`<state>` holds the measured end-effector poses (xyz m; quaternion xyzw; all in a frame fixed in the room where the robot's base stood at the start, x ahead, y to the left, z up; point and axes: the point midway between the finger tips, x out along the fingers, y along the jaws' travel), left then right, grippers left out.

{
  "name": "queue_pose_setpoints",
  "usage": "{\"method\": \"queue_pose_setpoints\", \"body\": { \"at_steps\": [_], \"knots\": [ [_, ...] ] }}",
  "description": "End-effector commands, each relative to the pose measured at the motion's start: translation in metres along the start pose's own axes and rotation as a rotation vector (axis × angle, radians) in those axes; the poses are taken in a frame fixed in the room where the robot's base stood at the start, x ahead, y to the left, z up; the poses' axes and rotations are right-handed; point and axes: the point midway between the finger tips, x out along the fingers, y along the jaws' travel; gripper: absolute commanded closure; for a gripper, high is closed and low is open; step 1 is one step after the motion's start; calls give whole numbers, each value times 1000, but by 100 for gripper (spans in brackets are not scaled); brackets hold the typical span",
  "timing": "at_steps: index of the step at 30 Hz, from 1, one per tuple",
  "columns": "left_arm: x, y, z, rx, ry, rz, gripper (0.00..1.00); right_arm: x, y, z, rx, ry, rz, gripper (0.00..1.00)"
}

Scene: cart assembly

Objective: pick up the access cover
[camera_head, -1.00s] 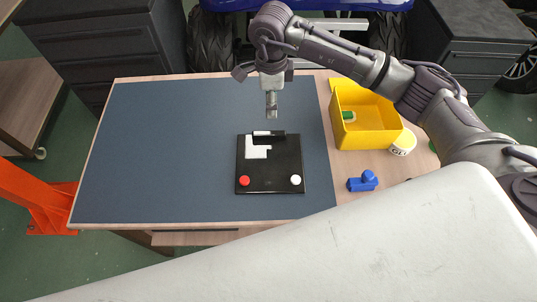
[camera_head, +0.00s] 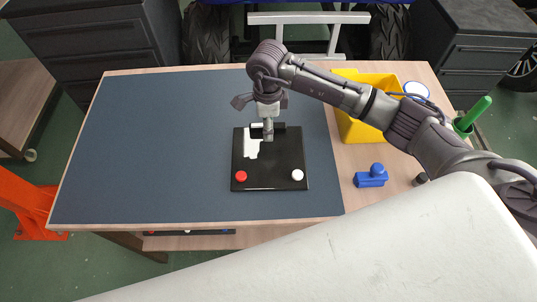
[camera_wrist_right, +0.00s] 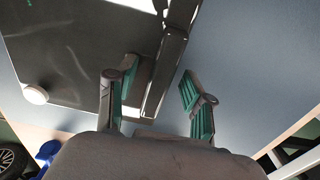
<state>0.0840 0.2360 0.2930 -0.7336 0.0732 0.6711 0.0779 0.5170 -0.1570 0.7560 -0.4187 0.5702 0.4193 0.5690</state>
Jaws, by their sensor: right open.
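A flat black panel (camera_head: 272,173), which I take to be the access cover, lies on the blue-grey mat. It has a red knob (camera_head: 240,176), a white knob (camera_head: 297,175) and a white patch (camera_head: 252,148). A raised black bar (camera_head: 279,131) stands along its far edge; the bar also shows in the right wrist view (camera_wrist_right: 167,67). My right gripper (camera_head: 268,137) points down at this bar. In the wrist view its open fingers (camera_wrist_right: 158,70) lie on either side of the bar, with gaps. My left gripper is not in view.
The mat (camera_head: 150,145) is clear left of the panel. At the right are a yellow bin (camera_head: 360,131), partly behind my right arm, a blue part (camera_head: 370,177) and a green-handled object (camera_head: 473,115). An orange frame (camera_head: 25,205) stands at the left.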

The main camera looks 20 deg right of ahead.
Motion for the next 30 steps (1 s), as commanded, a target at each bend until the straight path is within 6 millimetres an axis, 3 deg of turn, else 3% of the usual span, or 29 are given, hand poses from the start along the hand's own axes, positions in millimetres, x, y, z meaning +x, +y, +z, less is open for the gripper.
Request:
{"method": "queue_pose_setpoints", "body": {
  "at_steps": [5,12,15,30],
  "knots": [
    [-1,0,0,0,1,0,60,-1,0,0,0,-1,-1,48],
    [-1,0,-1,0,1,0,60,-1,0,0,0,-1,-1,88],
    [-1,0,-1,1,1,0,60,-1,0,0,0,-1,-1,100],
    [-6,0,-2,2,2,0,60,-10,-1,0,0,-2,-3,100]
  ]
}}
